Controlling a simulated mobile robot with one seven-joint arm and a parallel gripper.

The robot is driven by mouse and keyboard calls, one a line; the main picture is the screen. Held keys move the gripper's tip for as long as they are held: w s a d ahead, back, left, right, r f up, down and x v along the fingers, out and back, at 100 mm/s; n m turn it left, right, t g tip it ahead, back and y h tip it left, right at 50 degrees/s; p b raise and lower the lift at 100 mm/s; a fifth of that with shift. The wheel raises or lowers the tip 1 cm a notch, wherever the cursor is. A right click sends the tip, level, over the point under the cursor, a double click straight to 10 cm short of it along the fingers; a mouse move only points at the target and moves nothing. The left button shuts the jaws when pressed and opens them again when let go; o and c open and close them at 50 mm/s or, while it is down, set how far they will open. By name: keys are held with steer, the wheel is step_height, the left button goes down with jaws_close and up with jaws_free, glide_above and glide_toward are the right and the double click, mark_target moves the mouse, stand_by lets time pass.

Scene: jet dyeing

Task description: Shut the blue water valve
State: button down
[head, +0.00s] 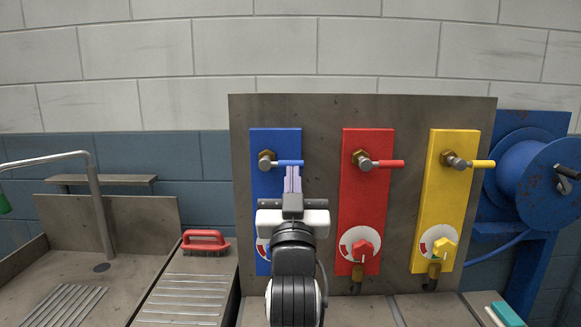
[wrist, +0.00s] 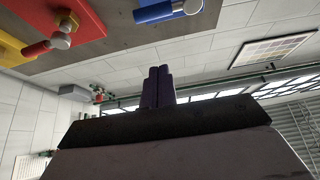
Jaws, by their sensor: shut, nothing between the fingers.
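The blue water valve is on a blue panel (head: 263,186), left of the red and yellow ones. Its blue lever (head: 290,162) points right, level, from a metal and brass hub (head: 266,160). In the wrist view the lever (wrist: 152,14) is at the top edge. My gripper (head: 292,172) is shut and empty, fingers pointing up, its tips just under the lever in the head view. Whether they touch it I cannot tell. In the wrist view the shut fingers (wrist: 158,75) appear apart from the lever. My arm hides the lower blue panel and most of its dial.
A red lever (head: 388,164) and a yellow lever (head: 483,164) stand to the right, with knobs below. A blue hose reel (head: 535,180) is at far right. A red brush (head: 205,242) and a sink tap (head: 95,200) are at left.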

step_height(320, 180, up, 5)
steer(key=p, duration=0.3)
glide_above(284, 164)
steer(key=s+d, duration=0.2)
steer(key=s, duration=0.1)
steer(key=shift+w+a+f+p, duration=0.1)
steer(key=shift+w+f+p, duration=0.2)
steer(key=shift+f, duration=0.8)
steer(key=shift+w+a+f+p, duration=0.15)
steer(key=shift+w+f, duration=0.1)
steer(key=shift+f, duration=0.85)
steer(key=shift+f+m+h+b, duration=0.25)
steer(key=shift+m+h+b, duration=0.2)
steer(key=shift+m, duration=0.3)
steer(key=shift+f+m+h+b, duration=0.3)
steer(key=shift+m+h, duration=0.25)
steer(key=shift+m, duration=0.2)
steer(key=a+f+m+g+h+b, duration=0.2)
steer(key=m+b, duration=0.4)
steer(key=m, duration=0.4)
steer(key=a+f+m+g+h+b, duration=0.2)
steer(key=m+g+h+b, duration=0.3)
steer(key=m, duration=0.5)
steer(key=shift+a+f+g+b, duration=0.15)
steer(key=shift+f+g+b, duration=0.3)
steer(key=shift+f, duration=0.4)
steer(key=shift+a, duration=0.15)
